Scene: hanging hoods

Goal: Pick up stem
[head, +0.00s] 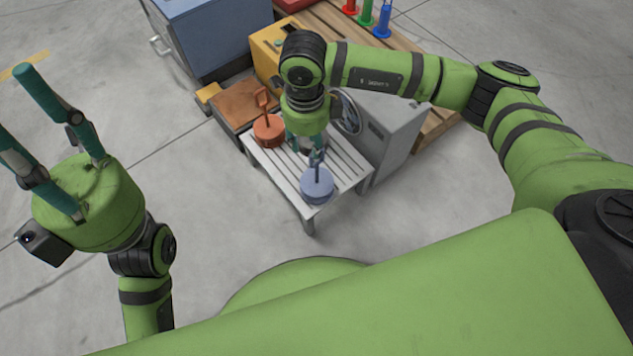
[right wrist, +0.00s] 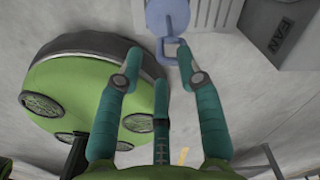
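A blue round piece (head: 317,186) stands on the slatted table, and its thin stem (head: 317,170) points up towards my right gripper. In the right wrist view the stem ends in a blue loop (right wrist: 168,58). My right gripper (head: 313,152) hangs over the table just behind the blue piece. Its fingers (right wrist: 160,55) are spread, with the loop between or just beyond the tips; contact cannot be told. An orange round piece (head: 268,129) with a looped stem (head: 262,98) stands at the table's back left. My left gripper (head: 40,105) is raised at the left, open and empty.
The small pale slatted table (head: 345,178) stands beside a grey machine (head: 393,135). Behind are a brown-topped box (head: 247,103), a yellow machine (head: 268,50), a blue cabinet (head: 215,35) and a wooden pallet (head: 340,25). Floor left of the table is clear.

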